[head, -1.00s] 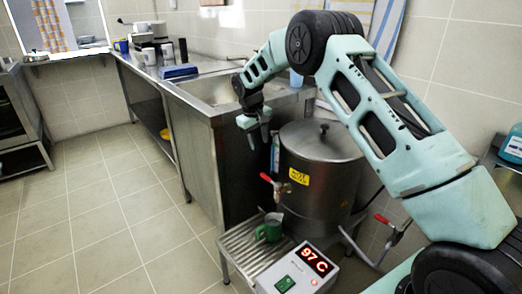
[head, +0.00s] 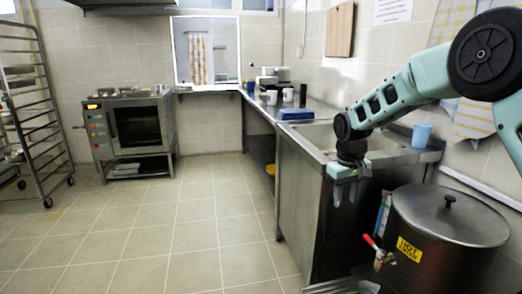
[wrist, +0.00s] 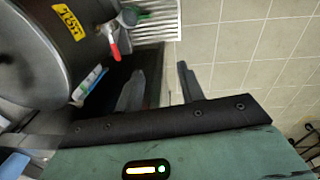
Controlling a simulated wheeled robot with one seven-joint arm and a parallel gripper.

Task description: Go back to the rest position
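My gripper (head: 346,190) hangs pointing down in front of the sink cabinet, left of the large steel stockpot (head: 450,215). In the wrist view my gripper (wrist: 160,88) shows two fingers apart with nothing between them. The stockpot has a lid, a yellow label and a red-handled tap (head: 376,252). In the wrist view the stockpot (wrist: 45,60) is at upper left, with a green cup (wrist: 128,17) near its tap, by a slatted steel tray (wrist: 155,22).
A sink (head: 325,137) is behind my gripper, with a light-blue cup (head: 421,134) and blue box (head: 296,113) near it. An oven (head: 135,125) and a rack trolley (head: 30,120) stand at the back left. The tiled floor (head: 150,235) is clear.

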